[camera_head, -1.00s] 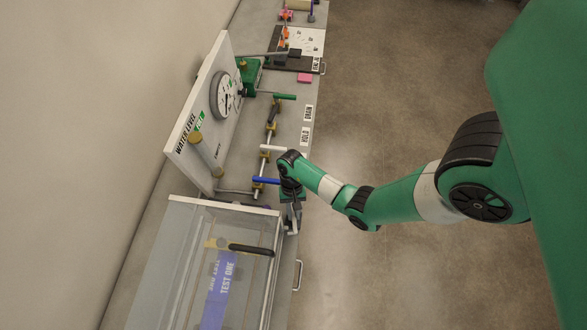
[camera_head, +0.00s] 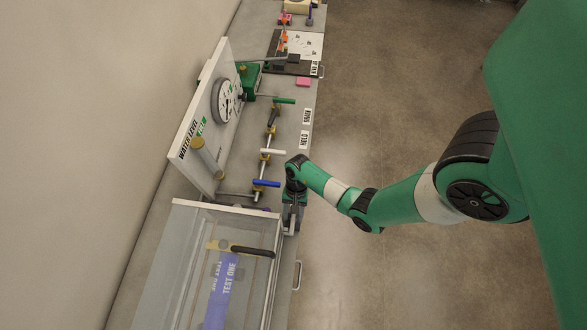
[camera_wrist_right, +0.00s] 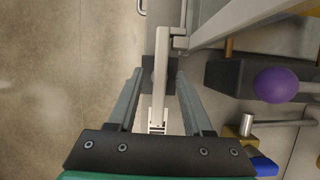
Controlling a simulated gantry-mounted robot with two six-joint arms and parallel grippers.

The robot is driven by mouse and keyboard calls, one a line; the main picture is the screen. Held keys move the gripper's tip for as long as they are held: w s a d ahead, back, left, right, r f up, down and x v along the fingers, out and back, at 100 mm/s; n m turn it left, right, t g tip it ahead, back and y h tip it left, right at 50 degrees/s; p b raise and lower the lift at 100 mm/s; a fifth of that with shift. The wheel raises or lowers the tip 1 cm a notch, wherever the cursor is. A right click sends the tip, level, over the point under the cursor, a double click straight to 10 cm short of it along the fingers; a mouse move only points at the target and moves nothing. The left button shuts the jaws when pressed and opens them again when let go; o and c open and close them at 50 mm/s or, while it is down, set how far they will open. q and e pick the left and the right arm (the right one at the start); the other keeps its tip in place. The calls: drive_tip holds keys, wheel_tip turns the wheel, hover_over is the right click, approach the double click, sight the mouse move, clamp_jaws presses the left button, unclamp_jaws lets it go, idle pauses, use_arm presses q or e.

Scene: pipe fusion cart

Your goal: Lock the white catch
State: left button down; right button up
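The white catch (camera_wrist_right: 160,90) is a pale bar in the right wrist view, running from a bracket by the clear box down between my right gripper's fingers. The bar's ridged lower end shows below the tips. In the head view my right gripper (camera_head: 291,215) is at the clear box's upper right corner and mostly hides the catch. My left gripper is not in view.
The clear box (camera_head: 222,209) stands on the grey cart (camera_head: 300,120), just left of the gripper. Blue (camera_head: 266,184), white (camera_head: 272,152) and green (camera_head: 285,101) valve handles lie above it. A purple knob (camera_wrist_right: 276,85) shows right of the gripper. Open floor lies to the right.

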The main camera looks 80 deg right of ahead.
drive_tip(key=shift+r, duration=0.1)
drive_tip(key=p+v, duration=0.2)
drive_tip(key=v, duration=0.9)
drive_tip(key=shift+d+r, duration=0.2)
